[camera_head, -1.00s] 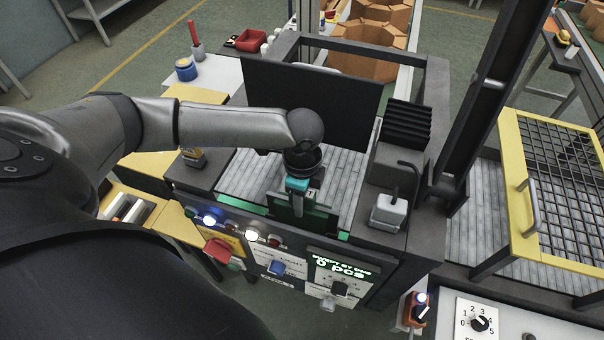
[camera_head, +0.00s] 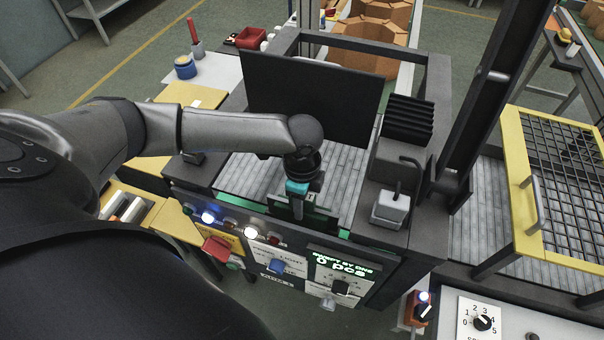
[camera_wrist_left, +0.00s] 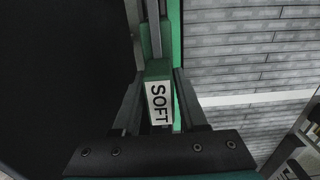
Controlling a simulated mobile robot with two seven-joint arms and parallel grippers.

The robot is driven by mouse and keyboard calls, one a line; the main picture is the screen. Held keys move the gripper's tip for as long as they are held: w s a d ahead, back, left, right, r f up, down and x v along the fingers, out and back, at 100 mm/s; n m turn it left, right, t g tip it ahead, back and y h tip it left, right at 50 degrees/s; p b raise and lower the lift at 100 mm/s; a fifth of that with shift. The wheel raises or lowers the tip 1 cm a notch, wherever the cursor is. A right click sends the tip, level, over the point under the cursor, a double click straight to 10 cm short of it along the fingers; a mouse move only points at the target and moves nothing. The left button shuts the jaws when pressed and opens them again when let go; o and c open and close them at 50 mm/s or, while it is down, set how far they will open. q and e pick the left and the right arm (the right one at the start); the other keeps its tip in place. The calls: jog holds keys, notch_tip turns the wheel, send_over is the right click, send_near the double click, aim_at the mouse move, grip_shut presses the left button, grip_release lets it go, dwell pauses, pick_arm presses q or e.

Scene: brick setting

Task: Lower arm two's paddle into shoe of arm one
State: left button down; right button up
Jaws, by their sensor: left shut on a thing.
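My left gripper (camera_head: 298,205) points down over the front edge of the machine's slatted bed (camera_head: 245,180). In the left wrist view its two fingers (camera_wrist_left: 158,85) are shut on a green piece (camera_wrist_left: 156,69) with a white label reading SOFT. A narrow green upright part (camera_wrist_left: 175,35) runs beyond that piece. A dark green plate (camera_head: 285,213) shows below the gripper in the head view. I cannot tell which of these parts is arm two's paddle or arm one's shoe, nor whether they touch. My right gripper is not in view.
A large black panel (camera_head: 310,95) stands behind the gripper. A black finned block (camera_head: 405,122) and a grey box (camera_head: 390,208) are at the right. The front panel has lit lamps, a red button (camera_head: 216,248) and a green display (camera_head: 340,262). A yellow-framed grille (camera_head: 575,165) is further right.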

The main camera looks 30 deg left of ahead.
pick_arm(q)
jog(key=shift+f+b, duration=0.8)
jog(key=shift+f, duration=0.75)
jog(key=shift+c, duration=1.8)
grip_release()
notch_tip(320, 180, up, 15)
jog(key=shift+r+p, duration=0.15)
jog(key=shift+p, duration=0.5)
